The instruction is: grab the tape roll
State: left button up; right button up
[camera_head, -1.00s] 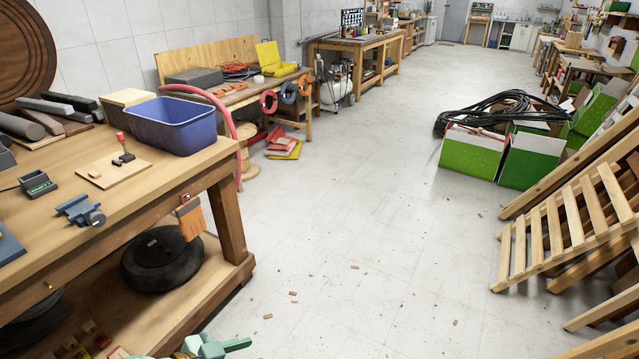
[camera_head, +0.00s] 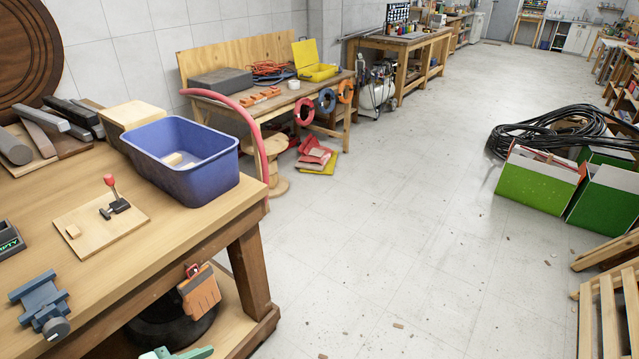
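A small white roll (camera_head: 294,84), which looks like a tape roll, sits on the far wooden bench (camera_head: 222,99) by the wall, left of an open yellow case. It is small, and I cannot tell its details. Red, blue and orange rings hang at that bench's front edge; I cannot tell whether they are tape or coiled cord. A pale green part at the bottom edge looks like my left gripper (camera_head: 190,353), far from the white roll; its fingers are mostly cut off. My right gripper is not in view.
The near workbench (camera_head: 190,222) on the left holds a blue bin (camera_head: 210,178), a clamp board and a vise (camera_head: 42,303). A wooden spool (camera_head: 274,180) stands beyond it. Green boxes (camera_head: 535,182) with a black hose are at right. The middle floor is open.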

aim_at(294, 85)
jog(key=i+z, duration=0.35)
jog(key=i, duration=0.3)
jog(key=i+j+z, duration=0.2)
jog(key=i+z, duration=0.15)
jog(key=i, duration=0.3)
jog(key=i+l, duration=0.1)
jog(key=i, duration=0.65)
jog(key=i+l+u, duration=0.15)
jog(key=i, duration=0.6)
jog(key=i+j+u, duration=0.25)
jog(key=i+u, duration=0.2)
jog(key=i, duration=0.75)
jog(key=i+l+u, duration=0.2)
jog(key=i+u, duration=0.25)
jog(key=i, duration=0.7)
jog(key=i+u, duration=0.25)
jog(key=i, duration=0.25)
jog(key=i+l+u, duration=0.25)
jog(key=i, duration=0.2)
jog(key=i+l+u, duration=0.25)
jog(key=i, duration=0.2)
jog(key=i+l+u, duration=0.25)
jog(key=i, duration=0.2)
